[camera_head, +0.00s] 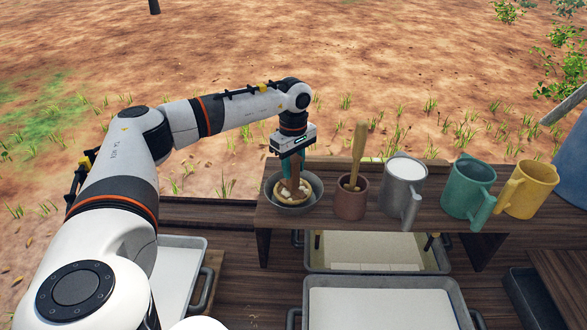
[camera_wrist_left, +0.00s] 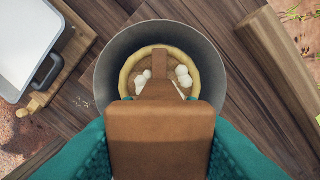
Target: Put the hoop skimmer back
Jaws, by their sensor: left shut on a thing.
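The hoop skimmer (camera_head: 290,185) has a brown wooden handle and a round yellow hoop with several white lumps on it. My left gripper (camera_head: 292,162), at the left end of the raised shelf, is shut on its handle from above. The hoop sits inside the rim of a grey bowl (camera_head: 314,187). In the left wrist view the handle of the skimmer (camera_wrist_left: 160,135) lies between my teal fingers, and the hoop shows within the grey bowl (camera_wrist_left: 106,78). Whether the hoop touches the bowl's bottom I cannot tell. My right gripper is out of view.
On the shelf (camera_head: 334,218), right of the bowl, stand a brown cup (camera_head: 351,203) holding a wooden tool (camera_head: 357,155), and grey (camera_head: 402,185), green (camera_head: 467,188) and yellow (camera_head: 533,192) mugs. Below are a white-filled tray (camera_head: 380,308) and another tray (camera_head: 385,250).

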